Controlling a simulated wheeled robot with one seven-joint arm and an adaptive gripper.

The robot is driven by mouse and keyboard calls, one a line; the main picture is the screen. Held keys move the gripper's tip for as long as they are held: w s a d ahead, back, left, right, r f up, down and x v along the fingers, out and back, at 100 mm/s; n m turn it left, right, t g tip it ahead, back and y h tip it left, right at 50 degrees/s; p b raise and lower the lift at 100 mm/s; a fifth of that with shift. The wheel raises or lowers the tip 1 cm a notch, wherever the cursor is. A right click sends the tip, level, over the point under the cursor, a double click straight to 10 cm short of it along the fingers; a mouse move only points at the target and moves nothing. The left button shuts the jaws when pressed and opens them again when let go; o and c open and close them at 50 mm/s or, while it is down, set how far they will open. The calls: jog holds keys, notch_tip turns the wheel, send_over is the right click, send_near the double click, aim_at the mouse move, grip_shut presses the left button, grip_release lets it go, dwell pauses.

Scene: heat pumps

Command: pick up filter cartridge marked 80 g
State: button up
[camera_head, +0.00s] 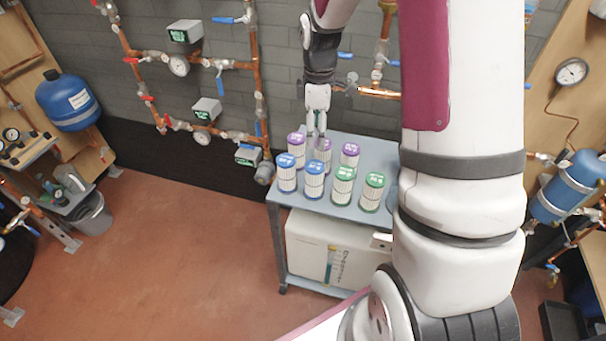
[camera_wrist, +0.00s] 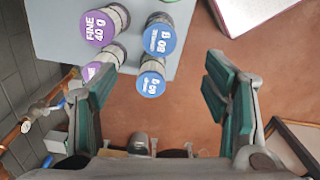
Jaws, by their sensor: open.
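The blue-capped filter cartridge marked 80 g (camera_wrist: 160,38) stands upright on the table, near the top middle of the wrist view. In the head view it appears to be the right one of the two blue-capped cartridges (camera_head: 314,180). A second blue-capped cartridge (camera_wrist: 151,85) stands below it in the wrist view; its number is hard to read. My gripper (camera_head: 316,128) is open and empty above the cartridges in the head view. In the wrist view its green-padded fingers (camera_wrist: 160,70) are spread wide, touching nothing.
Purple-capped cartridges (camera_head: 350,153) stand in the back row; one reads FINE 40 g (camera_wrist: 105,25). Two green-capped ones (camera_head: 374,192) stand front right. The grey-blue table (camera_head: 325,207) is close to the wall's copper pipes (camera_head: 263,100). Floor in front is clear.

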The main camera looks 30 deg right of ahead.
aim_at(315, 165)
notch_tip(315, 165, down, 14)
jog(key=shift+r+p, duration=0.2)
jog(key=shift+p, duration=0.65)
grip_shut()
